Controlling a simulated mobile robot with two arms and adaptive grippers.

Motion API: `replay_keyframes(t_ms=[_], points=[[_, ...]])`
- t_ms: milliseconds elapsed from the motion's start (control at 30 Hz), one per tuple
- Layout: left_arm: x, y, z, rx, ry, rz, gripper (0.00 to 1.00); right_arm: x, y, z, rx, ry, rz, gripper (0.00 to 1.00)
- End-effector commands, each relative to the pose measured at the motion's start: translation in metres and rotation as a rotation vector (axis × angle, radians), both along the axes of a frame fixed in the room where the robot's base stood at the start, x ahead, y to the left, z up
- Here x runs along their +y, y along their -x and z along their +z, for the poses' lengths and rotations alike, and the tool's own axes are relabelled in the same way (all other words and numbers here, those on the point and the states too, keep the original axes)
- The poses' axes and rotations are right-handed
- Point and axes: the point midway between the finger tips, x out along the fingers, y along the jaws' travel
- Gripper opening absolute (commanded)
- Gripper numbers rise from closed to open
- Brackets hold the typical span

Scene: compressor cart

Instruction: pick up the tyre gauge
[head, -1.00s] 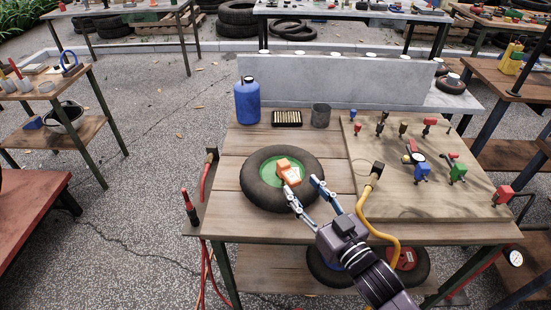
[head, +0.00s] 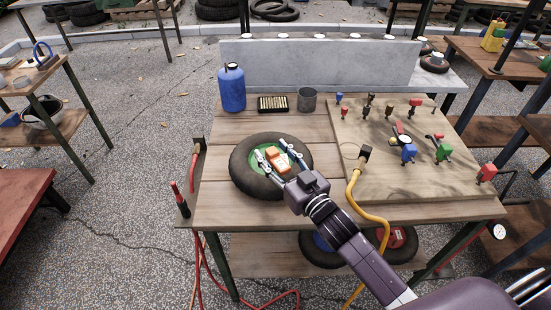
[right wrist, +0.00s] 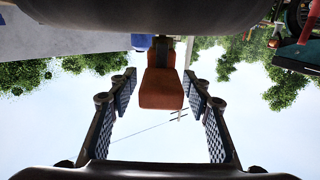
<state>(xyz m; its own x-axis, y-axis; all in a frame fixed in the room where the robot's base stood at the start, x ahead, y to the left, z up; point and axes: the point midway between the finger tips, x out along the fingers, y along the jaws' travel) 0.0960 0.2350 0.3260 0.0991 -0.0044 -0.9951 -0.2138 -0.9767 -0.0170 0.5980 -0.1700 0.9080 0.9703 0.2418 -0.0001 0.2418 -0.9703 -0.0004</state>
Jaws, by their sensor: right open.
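An orange handheld item, which looks to be the tyre gauge (head: 277,160), lies on the green hub of a black tyre (head: 243,180) on the wooden cart top. My right gripper (head: 271,148) is open, with one finger on each side of the orange item. In the right wrist view the orange gauge (right wrist: 161,90) is between the two open fingers (right wrist: 160,80), with a gap on both sides. Its far end is partly hidden by the dark curved shape across the top. My left gripper is not in view.
A blue bottle (head: 231,88), a dark tray of small brass-coloured pieces (head: 272,104) and a grey cup (head: 306,99) stand behind the tyre. A board with valves (head: 440,176) fills the right side. A yellow hose (head: 358,205) hangs close to my right arm.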

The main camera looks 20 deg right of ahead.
Motion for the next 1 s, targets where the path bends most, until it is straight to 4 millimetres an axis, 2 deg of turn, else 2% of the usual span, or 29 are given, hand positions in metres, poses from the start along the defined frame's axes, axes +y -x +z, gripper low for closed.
replay_keyframes(t_ms=[200, 600, 833, 1000], points=[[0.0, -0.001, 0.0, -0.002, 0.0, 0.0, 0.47, 0.0, 0.0, -0.001, 0.001, 0.0, 0.0, 0.43], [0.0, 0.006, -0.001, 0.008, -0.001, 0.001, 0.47, 0.0, 0.0, 0.0, 0.0, 0.0, 0.0, 0.0], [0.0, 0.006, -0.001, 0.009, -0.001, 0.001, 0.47, 0.0, 0.0, 0.001, -0.001, 0.001, 0.001, 0.0], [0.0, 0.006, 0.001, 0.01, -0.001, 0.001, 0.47, 0.0, 0.0, 0.012, -0.002, 0.001, 0.0, 0.0]])
